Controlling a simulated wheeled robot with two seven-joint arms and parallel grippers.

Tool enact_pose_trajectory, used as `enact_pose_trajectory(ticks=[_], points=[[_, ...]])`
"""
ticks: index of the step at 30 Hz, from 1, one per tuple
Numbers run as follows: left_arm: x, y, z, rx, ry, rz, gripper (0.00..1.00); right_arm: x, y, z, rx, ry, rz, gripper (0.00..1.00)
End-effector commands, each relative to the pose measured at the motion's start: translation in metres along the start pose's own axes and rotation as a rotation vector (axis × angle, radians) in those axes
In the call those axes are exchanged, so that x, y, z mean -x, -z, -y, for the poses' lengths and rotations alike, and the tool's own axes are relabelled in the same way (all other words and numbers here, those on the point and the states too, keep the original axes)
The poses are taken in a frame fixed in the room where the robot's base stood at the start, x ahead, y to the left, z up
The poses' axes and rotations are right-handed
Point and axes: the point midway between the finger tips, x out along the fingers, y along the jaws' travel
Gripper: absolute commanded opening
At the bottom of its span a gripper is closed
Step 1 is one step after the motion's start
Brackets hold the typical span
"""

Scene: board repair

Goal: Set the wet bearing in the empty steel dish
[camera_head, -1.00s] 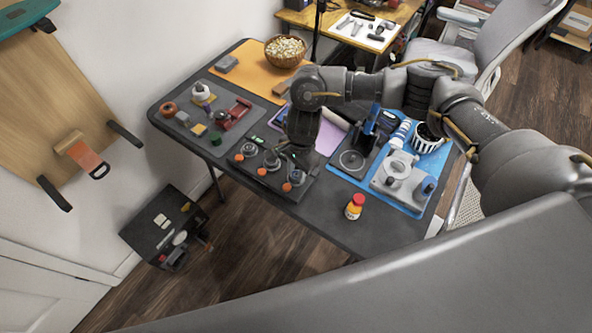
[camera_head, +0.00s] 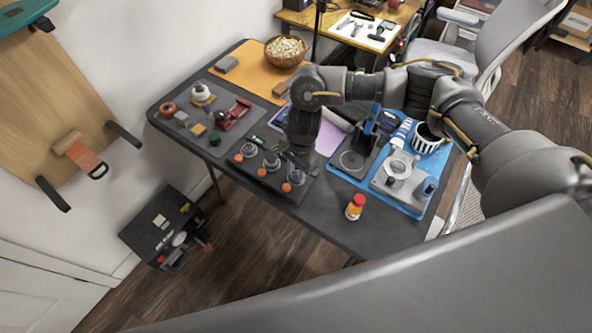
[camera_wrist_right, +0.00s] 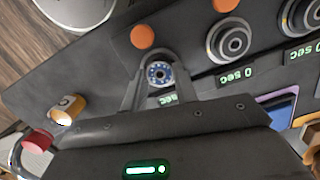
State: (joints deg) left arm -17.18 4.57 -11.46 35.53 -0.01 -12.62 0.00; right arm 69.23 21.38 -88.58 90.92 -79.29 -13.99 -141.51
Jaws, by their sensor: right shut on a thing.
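My right gripper (camera_wrist_right: 160,80) is shut on a small round bearing (camera_wrist_right: 159,73) with a blue ring. In the head view the right gripper (camera_head: 300,151) points down over the black station, and the bearing is hidden there. The station (camera_wrist_right: 190,60) has round steel dishes in a row, each with an orange knob and a green "0 SEC" display. Two dishes (camera_wrist_right: 231,40) show concentric rings in the wrist view. A third dish (camera_head: 296,174) shows in the head view. Contact between bearing and station cannot be told. My left gripper is out of view.
A bottle with a red cap (camera_head: 355,206) stands near the table's front edge. A blue mat (camera_head: 405,207) with a grey device lies to the right. A grey tray of small parts (camera_head: 203,122) lies to the left. A black box (camera_head: 150,236) is on the floor.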

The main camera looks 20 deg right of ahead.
Motion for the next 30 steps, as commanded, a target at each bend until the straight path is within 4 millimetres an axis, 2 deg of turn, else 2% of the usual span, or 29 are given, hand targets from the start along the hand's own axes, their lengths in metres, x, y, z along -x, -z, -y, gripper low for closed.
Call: enact_pose_trajectory(ticks=[30], points=[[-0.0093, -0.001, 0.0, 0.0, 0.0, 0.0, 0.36, -0.0059, -0.0001, -0.0013, 0.0, -0.003, 0.001, 0.07]])
